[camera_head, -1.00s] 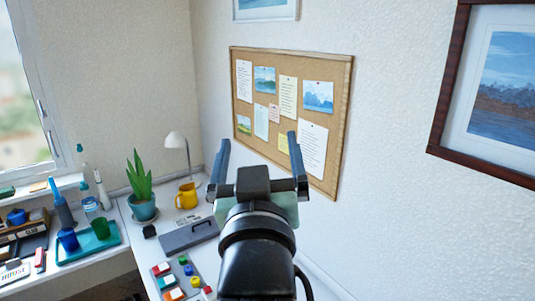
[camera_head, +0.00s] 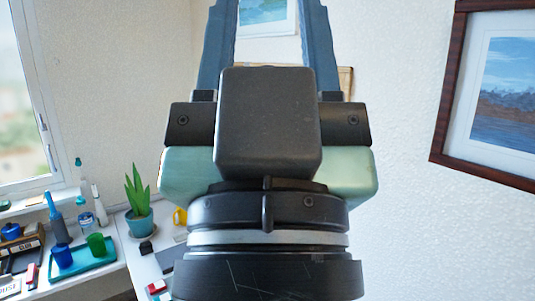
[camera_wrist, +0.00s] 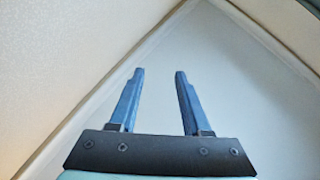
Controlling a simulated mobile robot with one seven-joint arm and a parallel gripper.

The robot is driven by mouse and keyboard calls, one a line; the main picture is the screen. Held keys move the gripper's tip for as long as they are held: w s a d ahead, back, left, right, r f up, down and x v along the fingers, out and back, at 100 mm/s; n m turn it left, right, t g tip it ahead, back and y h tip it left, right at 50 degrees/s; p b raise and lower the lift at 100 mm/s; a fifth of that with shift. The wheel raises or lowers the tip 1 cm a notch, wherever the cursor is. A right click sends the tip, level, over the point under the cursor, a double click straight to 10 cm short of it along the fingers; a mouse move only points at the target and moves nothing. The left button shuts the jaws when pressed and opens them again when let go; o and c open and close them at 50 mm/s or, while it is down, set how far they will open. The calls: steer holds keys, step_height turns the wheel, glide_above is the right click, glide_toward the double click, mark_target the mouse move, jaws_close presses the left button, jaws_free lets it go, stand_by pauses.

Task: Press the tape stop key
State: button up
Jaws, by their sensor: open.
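No tape stop key can be made out in either view. A flat grey case (camera_head: 171,258) on the desk shows only at its left end in the head view; my arm hides the rest, and I cannot tell whether it bears the key. My gripper (camera_head: 267,12) is raised high in front of the head camera, its two blue fingers apart and empty, far above the desk. The wrist view shows the gripper (camera_wrist: 158,73) open against bare pale walls or ceiling, touching nothing.
A potted plant (camera_head: 139,222) and a partly hidden yellow mug (camera_head: 180,217) stand on the desk. A teal tray (camera_head: 83,262) holds a blue cup (camera_head: 62,256) and a green cup (camera_head: 96,244). A framed picture (camera_head: 500,90) hangs at right.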

jaws_close()
stand_by(1.3)
